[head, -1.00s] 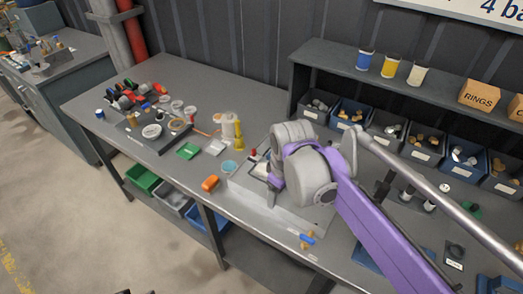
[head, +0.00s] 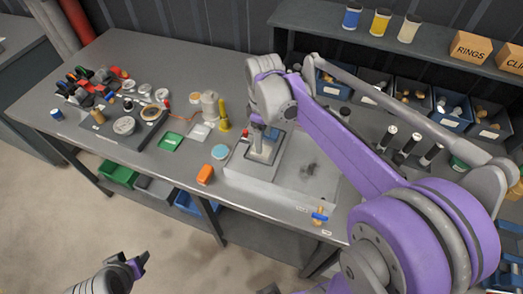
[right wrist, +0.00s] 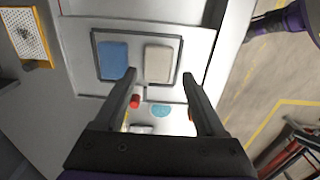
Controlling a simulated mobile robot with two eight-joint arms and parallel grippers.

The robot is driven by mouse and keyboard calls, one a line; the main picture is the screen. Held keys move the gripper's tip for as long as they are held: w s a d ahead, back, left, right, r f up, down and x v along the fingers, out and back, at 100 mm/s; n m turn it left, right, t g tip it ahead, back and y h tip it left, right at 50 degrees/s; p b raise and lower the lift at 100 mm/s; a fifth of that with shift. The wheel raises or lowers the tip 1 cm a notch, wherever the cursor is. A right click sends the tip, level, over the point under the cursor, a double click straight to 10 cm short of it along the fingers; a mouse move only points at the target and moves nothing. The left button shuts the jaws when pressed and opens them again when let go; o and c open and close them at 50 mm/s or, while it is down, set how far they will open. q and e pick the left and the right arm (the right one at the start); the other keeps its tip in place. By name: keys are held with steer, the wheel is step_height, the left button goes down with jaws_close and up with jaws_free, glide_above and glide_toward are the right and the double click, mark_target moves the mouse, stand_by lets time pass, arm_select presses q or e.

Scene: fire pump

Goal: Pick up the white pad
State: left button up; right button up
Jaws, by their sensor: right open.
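The white pad (right wrist: 158,63) lies flat beside a blue pad (right wrist: 114,60) in a dark-rimmed tray (right wrist: 137,33) in the right wrist view. In the head view the white pad (head: 263,151) shows partly, below my right gripper (head: 257,140). My right gripper (right wrist: 160,77) is open and empty, its fingertips pointing at the tray, one to each side of the white pad's near edge. I cannot tell the height left between them. My left gripper (head: 139,266) is low at the left, over the floor, away from the bench.
Parts bins (head: 408,88) line the back right.

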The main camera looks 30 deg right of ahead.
mark_target(264, 147)
step_height(264, 147, down, 5)
steer(key=shift+w+d+f, duration=0.1)
stand_by(0.3)
steer(key=c, duration=1.1)
step_height(264, 147, up, 10)
steer(key=shift+r+p, duration=0.1)
steer(key=shift+p, duration=0.2)
